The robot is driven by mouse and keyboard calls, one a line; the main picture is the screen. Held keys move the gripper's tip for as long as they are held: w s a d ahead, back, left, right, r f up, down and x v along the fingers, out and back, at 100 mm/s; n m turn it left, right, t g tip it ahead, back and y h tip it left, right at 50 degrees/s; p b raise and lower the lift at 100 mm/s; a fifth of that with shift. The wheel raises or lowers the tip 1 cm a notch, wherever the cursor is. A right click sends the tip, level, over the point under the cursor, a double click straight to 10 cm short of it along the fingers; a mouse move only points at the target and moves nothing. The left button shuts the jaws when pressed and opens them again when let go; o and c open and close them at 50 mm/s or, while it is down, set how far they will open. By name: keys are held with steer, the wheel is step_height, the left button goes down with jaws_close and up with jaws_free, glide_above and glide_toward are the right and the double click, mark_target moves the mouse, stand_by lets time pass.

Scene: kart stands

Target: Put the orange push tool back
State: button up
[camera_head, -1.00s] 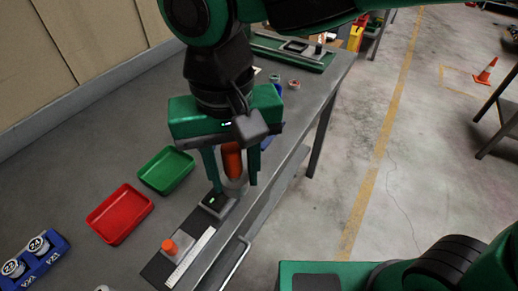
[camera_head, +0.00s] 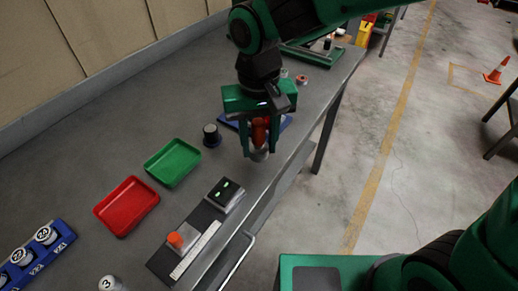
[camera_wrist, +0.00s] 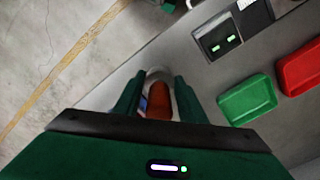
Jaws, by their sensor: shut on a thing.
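My gripper (camera_head: 259,148) is shut on the orange push tool (camera_head: 260,131), which hangs upright with its pale grey end down. The tool (camera_wrist: 158,104) also shows between the two green fingers in the wrist view. My gripper is above the bench near its front edge, beyond the black block with two lit green marks (camera_head: 225,193). A blue tray or mat (camera_head: 229,121) is partly hidden behind my gripper.
A green tray (camera_head: 172,163) and a red tray (camera_head: 127,206) lie to the left. A dark cylinder on a blue base (camera_head: 211,136) stands left of my gripper. A dark board with a scale (camera_head: 196,250) carries an orange knob (camera_head: 177,240). A blue rack (camera_head: 36,258) holds white numbered pieces.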

mark_target(259, 124)
steer(key=shift+f, duration=1.5)
steer(key=shift+f, duration=0.1)
steer(key=o, duration=1)
steer(key=shift+o, duration=0.2)
step_height(259, 124, up, 12)
steer(key=shift+r, duration=0.1)
